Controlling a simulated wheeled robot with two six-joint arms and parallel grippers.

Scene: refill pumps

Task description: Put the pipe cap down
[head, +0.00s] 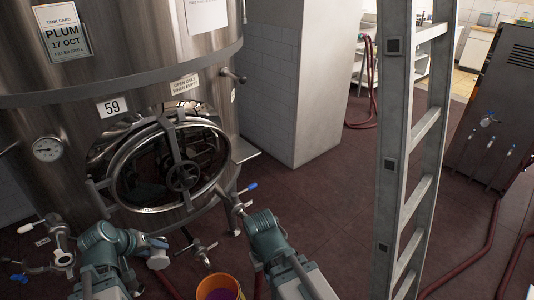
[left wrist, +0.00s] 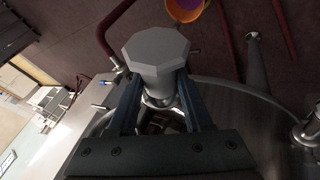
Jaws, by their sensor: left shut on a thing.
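The pipe cap (left wrist: 158,50) is a grey eight-sided piece in the left wrist view. It sits between the fingertips of my left gripper (left wrist: 160,92), which is shut on it.
The steel tank (head: 75,90) with its round hatch (head: 170,165) fills the left side. An orange bucket (head: 218,286) with purple contents stands on the floor at the bottom. A metal ladder (head: 418,130) stands at the right. Red hoses lie on the dark red floor (head: 340,215).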

